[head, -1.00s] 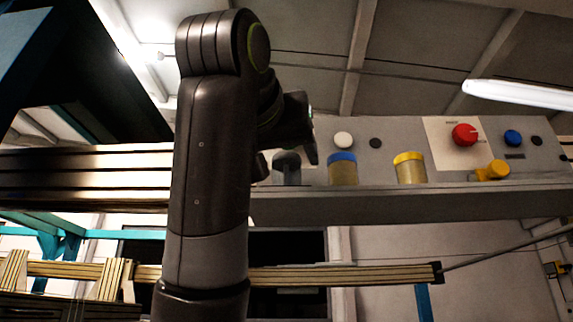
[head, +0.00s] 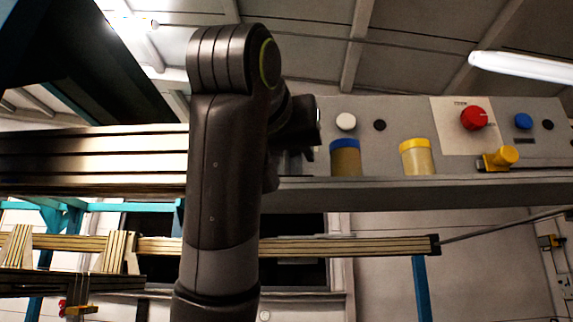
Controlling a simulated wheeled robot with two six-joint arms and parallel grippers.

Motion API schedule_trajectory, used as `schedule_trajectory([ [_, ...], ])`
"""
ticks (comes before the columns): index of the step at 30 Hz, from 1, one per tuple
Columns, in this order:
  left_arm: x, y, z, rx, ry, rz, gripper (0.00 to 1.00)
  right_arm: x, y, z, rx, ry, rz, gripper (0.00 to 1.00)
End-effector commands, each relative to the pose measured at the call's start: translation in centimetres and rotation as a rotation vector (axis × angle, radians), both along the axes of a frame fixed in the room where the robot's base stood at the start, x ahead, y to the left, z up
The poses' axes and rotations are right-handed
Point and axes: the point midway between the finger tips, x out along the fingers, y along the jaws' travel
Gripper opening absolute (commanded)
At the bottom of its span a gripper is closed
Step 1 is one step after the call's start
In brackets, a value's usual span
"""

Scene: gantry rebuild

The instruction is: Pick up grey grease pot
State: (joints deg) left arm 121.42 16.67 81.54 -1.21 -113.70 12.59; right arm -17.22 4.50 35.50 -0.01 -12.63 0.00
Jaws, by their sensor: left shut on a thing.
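My left arm comes up through the middle-left, and its wrist bends over towards the shelf. My left gripper (head: 287,163) is mostly hidden behind my own wrist and forearm; it is shut on the grey grease pot (head: 294,163). Only a narrow grey part of the pot shows, at the shelf's left part, left of the blue-lidded pot. Whether it touches the shelf cannot be told. My right gripper is not in view.
A blue-lidded pot (head: 345,160) and a yellow-lidded pot (head: 416,158) stand on the shelf (head: 400,190). A yellow fitting (head: 503,156) sits further right. The panel behind carries a red knob (head: 474,118), a white button (head: 346,121) and a blue button (head: 523,121).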

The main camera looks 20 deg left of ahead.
Motion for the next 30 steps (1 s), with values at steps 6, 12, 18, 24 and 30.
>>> schedule_trajectory([
  [6, 0.0, 0.0, 0.0, 0.000, -0.001, 0.000, 0.13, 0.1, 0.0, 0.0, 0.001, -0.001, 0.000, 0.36],
  [12, 0.0, 0.0, 0.1, 0.000, -0.001, 0.000, 0.13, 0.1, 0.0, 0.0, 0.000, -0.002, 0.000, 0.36],
  [18, -0.1, 0.0, 0.9, 0.000, -0.002, 0.000, 0.13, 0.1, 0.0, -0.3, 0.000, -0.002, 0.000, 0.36],
  [24, -0.1, 0.0, 2.3, 0.000, 0.000, 0.000, 0.13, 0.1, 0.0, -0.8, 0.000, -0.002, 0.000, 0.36],
  [30, -1.4, -0.1, 3.2, -0.001, -0.006, -0.001, 0.13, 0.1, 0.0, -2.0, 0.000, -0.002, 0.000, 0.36],
])
